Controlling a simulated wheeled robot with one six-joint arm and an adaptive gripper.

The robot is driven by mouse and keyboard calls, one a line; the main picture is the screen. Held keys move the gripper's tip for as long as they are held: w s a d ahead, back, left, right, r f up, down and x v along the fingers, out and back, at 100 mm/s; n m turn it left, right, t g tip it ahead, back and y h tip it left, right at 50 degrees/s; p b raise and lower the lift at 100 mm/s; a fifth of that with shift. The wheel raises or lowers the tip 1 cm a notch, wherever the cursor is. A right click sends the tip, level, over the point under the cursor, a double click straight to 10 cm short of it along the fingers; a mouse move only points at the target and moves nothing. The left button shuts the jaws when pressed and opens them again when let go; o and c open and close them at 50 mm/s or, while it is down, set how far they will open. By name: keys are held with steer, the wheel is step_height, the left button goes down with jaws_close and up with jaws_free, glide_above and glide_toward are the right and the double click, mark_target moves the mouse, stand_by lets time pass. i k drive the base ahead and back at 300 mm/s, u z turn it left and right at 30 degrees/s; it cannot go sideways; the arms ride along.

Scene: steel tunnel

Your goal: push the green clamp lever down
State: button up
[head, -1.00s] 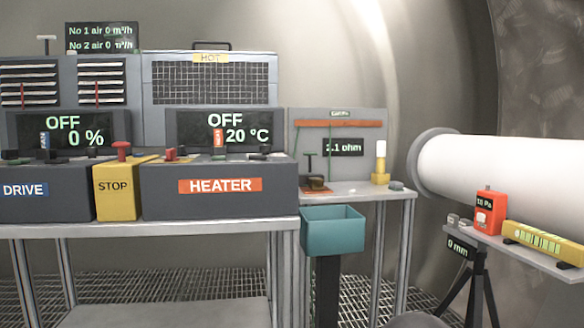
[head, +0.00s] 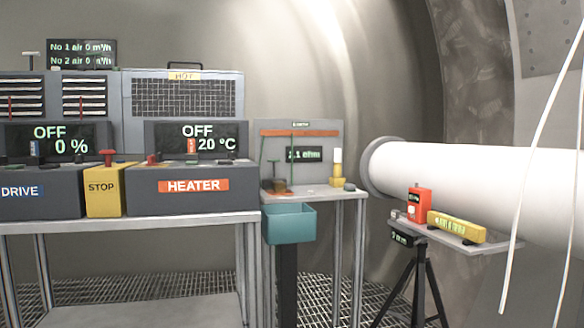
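I cannot make out a green clamp lever for certain in the head view. A dark upright piece with a reddish base (head: 277,187) stands at the left of that bench. Thin green lines run down the back panel (head: 270,145) there. My gripper is not in view, so its state does not show.
A teal bin (head: 289,223) hangs at the side bench's front. The DRIVE and HEATER (head: 194,187) consoles and yellow STOP box (head: 103,190) stand left. A tripod shelf (head: 470,243) with a red meter (head: 419,203) and yellow level (head: 457,227) stands right, before a white pipe (head: 480,180).

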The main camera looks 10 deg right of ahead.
mark_target(274, 162)
steer(key=z, duration=0.75)
steer(key=i, duration=1.95)
steer(key=u, duration=0.3)
